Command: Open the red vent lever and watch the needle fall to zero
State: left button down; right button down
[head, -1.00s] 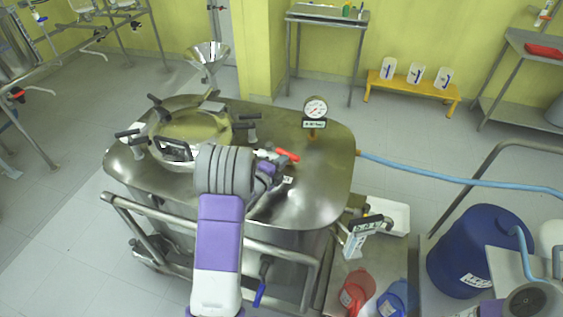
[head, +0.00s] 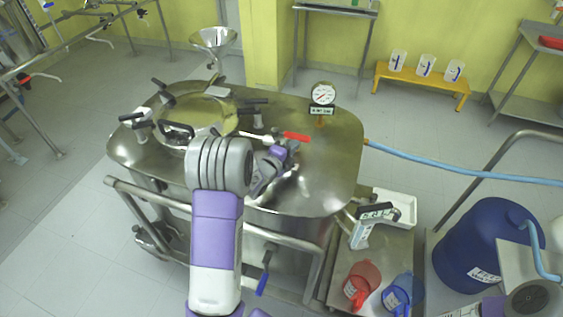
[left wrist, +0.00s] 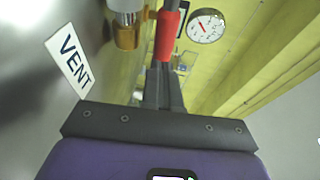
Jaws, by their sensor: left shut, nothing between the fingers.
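The red vent lever (head: 297,136) lies on the steel vessel lid (head: 335,165), just below the pressure gauge (head: 322,94). My left gripper (head: 290,147) is shut and empty, right beside the lever on its near side. In the left wrist view the closed fingers (left wrist: 163,88) point at the lever's red sleeve (left wrist: 167,32), which appears just beyond their tips; I cannot tell whether they touch. The VENT label (left wrist: 75,60) is to the left. The gauge dial (left wrist: 206,26) shows at upper right; its needle is too small to read. My right gripper is out of view.
A blue hose (head: 430,167) runs right from the vessel. A blue drum (head: 485,245), red jug (head: 362,283) and blue jug (head: 400,295) stand at lower right.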

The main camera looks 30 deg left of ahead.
pick_arm(q)
jog(key=s+d, duration=0.1)
jog(key=s, duration=0.3)
jog(key=s+d+r, duration=0.1)
jog(key=s, duration=0.3)
jog(key=s+r, duration=0.1)
jog(key=s, duration=0.3)
jog(key=shift+d+p, duration=0.4)
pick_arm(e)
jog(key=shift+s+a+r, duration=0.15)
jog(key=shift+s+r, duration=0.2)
pick_arm(q)
jog(key=shift+s, duration=0.1)
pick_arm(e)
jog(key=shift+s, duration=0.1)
